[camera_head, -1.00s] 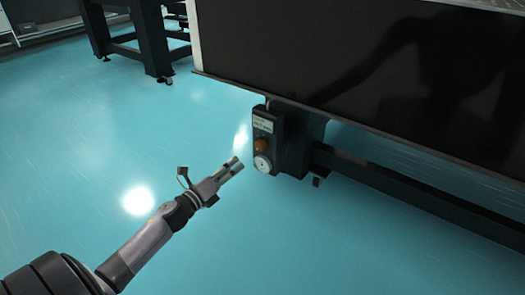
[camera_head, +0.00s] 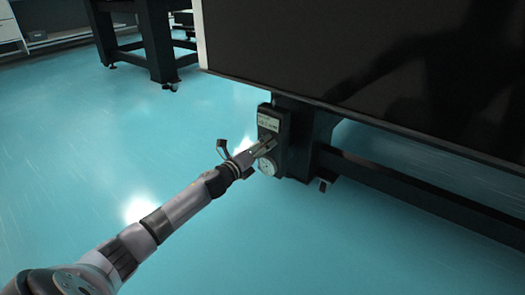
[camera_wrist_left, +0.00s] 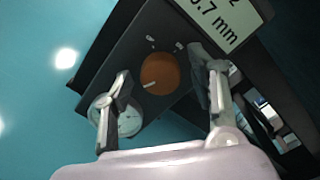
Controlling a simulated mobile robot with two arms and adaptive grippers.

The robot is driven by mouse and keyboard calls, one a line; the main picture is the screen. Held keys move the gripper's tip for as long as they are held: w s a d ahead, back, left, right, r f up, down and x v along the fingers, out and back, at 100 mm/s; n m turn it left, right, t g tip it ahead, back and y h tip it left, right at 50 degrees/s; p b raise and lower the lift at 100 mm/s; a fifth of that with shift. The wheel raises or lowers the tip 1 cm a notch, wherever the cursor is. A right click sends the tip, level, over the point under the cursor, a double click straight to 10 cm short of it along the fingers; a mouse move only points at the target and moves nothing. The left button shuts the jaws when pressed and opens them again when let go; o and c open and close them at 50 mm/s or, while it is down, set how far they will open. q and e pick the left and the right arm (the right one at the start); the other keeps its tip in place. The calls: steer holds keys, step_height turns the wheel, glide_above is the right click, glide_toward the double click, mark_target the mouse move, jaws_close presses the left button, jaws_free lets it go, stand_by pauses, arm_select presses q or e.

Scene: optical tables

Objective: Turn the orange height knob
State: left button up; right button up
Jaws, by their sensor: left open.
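The orange height knob (camera_wrist_left: 160,73) is a round dial with a pale pointer mark, on a dark control box (camera_head: 287,150) at the optical table's leg. In the left wrist view it lies between the two fingertips of my open left gripper (camera_wrist_left: 163,82), one finger on each side. I cannot tell whether the fingers touch it. In the head view my left gripper (camera_head: 265,146) reaches the box front and hides the knob. My right gripper is in neither view.
A display (camera_wrist_left: 226,18) reading in mm sits above the knob, and a white round gauge (camera_head: 267,166) below it. The black table side (camera_head: 330,55) overhangs the box. Another table frame (camera_head: 150,45) stands behind. The blue floor (camera_head: 120,130) at left is clear.

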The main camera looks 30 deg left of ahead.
arm_select(q)
steer(key=shift+c, duration=0.5)
steer(key=c, duration=1.1)
